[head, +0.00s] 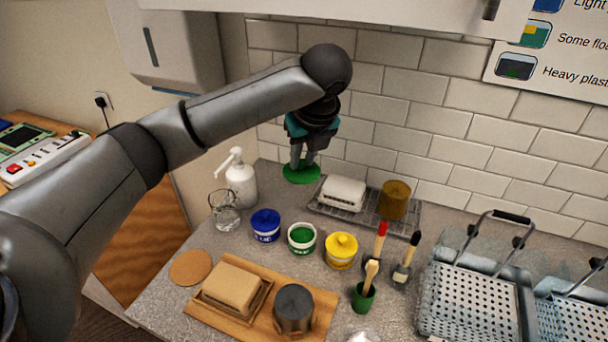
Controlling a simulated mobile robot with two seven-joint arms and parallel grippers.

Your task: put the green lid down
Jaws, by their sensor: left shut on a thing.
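My left gripper (301,163) reaches in from the upper left and points down, shut on the green lid (301,176), a flat green disc. The lid is at the back of the counter, left of the wire rack; I cannot tell whether it touches the surface. The green pot (301,238) stands open on the counter, nearer the front, with green showing inside. My right gripper is out of view.
A pump bottle (241,182) and a glass (225,213) stand left of the lid. The wire rack (363,213) holds a white block and a brown cylinder. Brushes (374,250) and metal baskets (466,295) are to the right. A wooden board (211,318) lies in front.

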